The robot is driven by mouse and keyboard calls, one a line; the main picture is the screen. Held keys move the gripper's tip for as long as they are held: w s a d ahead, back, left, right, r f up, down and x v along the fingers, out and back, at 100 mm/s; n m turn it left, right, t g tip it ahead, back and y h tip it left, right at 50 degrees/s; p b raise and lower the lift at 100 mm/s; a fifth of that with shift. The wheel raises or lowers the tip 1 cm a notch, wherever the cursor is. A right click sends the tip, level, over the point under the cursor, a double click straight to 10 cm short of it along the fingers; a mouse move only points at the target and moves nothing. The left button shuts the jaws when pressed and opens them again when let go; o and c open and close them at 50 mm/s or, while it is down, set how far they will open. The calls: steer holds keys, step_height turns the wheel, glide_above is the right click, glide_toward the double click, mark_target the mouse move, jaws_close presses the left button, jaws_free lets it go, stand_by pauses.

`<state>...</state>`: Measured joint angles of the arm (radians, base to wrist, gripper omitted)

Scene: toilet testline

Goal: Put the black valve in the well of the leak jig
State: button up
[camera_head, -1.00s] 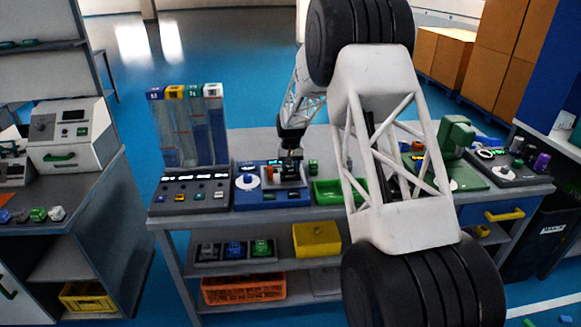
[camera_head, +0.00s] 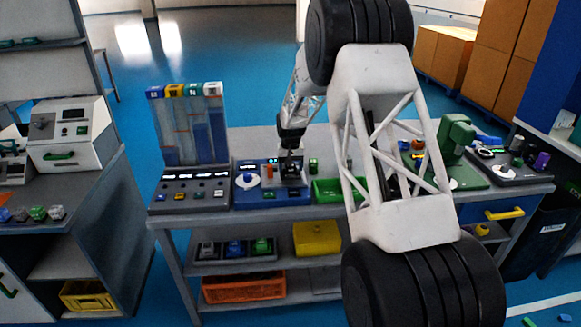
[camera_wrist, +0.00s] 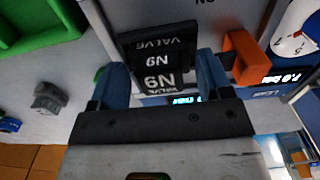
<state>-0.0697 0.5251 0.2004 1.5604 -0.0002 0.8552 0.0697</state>
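The black valve (camera_wrist: 158,45), with white lettering, lies between my gripper's fingers in the wrist view. My gripper (camera_wrist: 160,75) is open, with narrow gaps showing between its blue fingers and the valve. In the head view my gripper (camera_head: 290,168) points down over the right part of the leak jig (camera_head: 270,199), a blue unit with a white dial and lit display. The valve is too small and dark to pick out there. The well is covered by the valve and gripper, so I cannot tell how deep the valve sits.
An orange block (camera_wrist: 245,57) on the jig stands close beside the right finger in the wrist view. A green tray (camera_head: 328,190) is right of the jig. A grey panel with tall coloured columns (camera_head: 190,190) is on the left. A green press (camera_head: 457,140) stands farther right.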

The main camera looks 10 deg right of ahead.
steer(key=shift+r, duration=3.9)
